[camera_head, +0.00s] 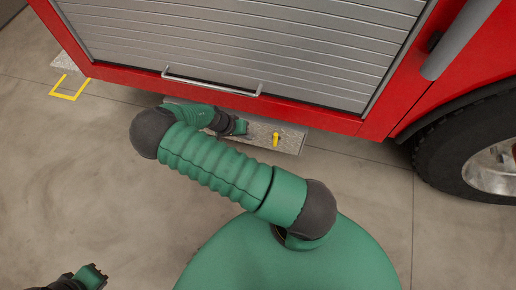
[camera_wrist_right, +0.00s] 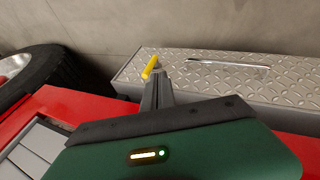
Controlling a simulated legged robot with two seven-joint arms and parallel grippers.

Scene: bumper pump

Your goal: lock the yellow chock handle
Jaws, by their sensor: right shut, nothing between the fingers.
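The yellow chock handle (camera_head: 276,139) is a small lever on the metal diamond-plate step under the red truck's shutter. In the right wrist view the yellow handle (camera_wrist_right: 150,67) stands tilted just beside and beyond my fingertips. My right gripper (camera_head: 241,127) is to the left of the handle in the head view, low over the step. In the wrist view its grey fingers (camera_wrist_right: 161,72) are together with nothing between them. Whether they touch the handle I cannot tell. My left gripper (camera_head: 98,275) is at the bottom left, far from the handle; its fingers are not clear.
The diamond-plate step (camera_head: 290,138) juts out below the truck's red sill. A bar handle (camera_head: 212,84) crosses the shutter's lower edge. A tyre (camera_head: 470,150) is at the right. A yellow frame (camera_head: 70,93) shows at the left. The concrete floor is clear.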

